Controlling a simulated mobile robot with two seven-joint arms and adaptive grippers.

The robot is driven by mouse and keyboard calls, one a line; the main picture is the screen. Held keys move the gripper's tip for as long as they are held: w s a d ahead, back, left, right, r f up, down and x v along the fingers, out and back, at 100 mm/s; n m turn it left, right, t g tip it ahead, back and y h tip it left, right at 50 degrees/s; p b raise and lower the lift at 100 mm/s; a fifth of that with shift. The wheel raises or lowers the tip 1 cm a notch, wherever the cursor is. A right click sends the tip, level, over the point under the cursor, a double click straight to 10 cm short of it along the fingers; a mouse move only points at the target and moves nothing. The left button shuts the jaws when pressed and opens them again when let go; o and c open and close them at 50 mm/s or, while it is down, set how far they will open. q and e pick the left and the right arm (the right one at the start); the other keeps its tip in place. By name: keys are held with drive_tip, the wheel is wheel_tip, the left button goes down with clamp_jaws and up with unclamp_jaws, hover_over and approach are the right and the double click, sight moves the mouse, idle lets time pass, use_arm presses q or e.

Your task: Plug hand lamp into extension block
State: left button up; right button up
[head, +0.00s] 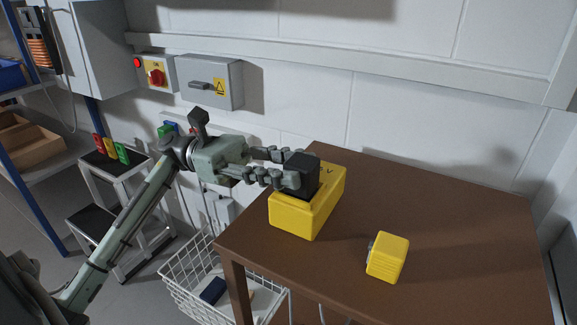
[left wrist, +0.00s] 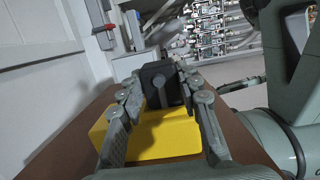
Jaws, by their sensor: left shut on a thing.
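My left gripper (head: 285,168) comes in from the left and is shut on a black blocky plug (head: 304,176). The plug is at the top of a large yellow block (head: 308,217), which I take for the extension block, near the table's left edge. I cannot tell whether the plug is seated in it or only against it. The left wrist view shows the plug (left wrist: 161,84) between the two fingers, with the yellow block (left wrist: 165,140) below. A smaller yellow boxy thing (head: 388,257), possibly the hand lamp, lies apart to the right. My right gripper is not in view.
The brown table (head: 440,215) is clear at the right and back. A white wire basket (head: 190,270) stands below its left edge. A step stool (head: 115,215) with coloured pieces and a wall switch box (head: 210,83) are farther left.

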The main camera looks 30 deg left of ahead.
use_arm(q)
drive_tip(key=shift+f+b, duration=0.4)
drive_tip(key=o, duration=1.2)
drive_tip(key=a, duration=0.4)
drive_tip(key=a+f, duration=0.1)
drive_tip(key=a, duration=0.3)
drive_tip(key=a+f, duration=0.1)
drive_tip(key=a, duration=0.3)
drive_tip(key=shift+s, duration=0.35)
drive_tip(key=shift+d, duration=0.1)
